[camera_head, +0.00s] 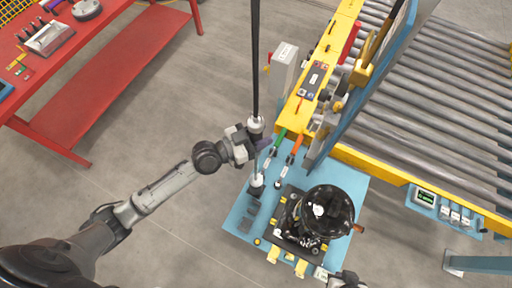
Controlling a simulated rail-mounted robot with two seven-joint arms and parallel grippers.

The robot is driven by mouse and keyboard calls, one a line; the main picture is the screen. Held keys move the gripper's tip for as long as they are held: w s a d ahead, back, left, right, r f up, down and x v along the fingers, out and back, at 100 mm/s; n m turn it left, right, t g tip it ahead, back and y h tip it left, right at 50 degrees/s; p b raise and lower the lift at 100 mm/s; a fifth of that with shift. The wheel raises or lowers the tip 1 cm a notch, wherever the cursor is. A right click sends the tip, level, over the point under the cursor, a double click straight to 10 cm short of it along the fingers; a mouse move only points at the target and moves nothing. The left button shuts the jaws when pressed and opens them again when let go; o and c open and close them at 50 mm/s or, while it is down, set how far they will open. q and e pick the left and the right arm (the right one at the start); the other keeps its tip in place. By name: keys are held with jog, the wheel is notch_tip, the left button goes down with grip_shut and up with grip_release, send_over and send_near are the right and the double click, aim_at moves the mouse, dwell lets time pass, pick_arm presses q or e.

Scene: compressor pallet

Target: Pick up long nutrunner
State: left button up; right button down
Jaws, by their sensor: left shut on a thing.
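The long nutrunner (256,125) hangs upright at the end of a long black rod, with a silver collar and a slim shaft running down to a grey lower end (256,185) over the blue pallet's left side. My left gripper (260,147) reaches in from the left and is shut on the nutrunner just below the collar, hiding part of the shaft. What seems to be my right gripper (346,281) shows only partly at the bottom edge, below the compressor; its fingers cannot be made out.
A black compressor (328,210) sits on a fixture on the blue pallet (240,216). Green-handled (280,136) and orange-handled (297,144) tools hang beside the yellow rail (322,60). A roller conveyor (430,110) lies right. A red workbench (110,85) stands left, with open floor between.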

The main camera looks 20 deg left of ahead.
pick_arm(q)
grip_shut()
jog(key=shift+r, duration=0.15)
jog(key=shift+r, duration=0.1)
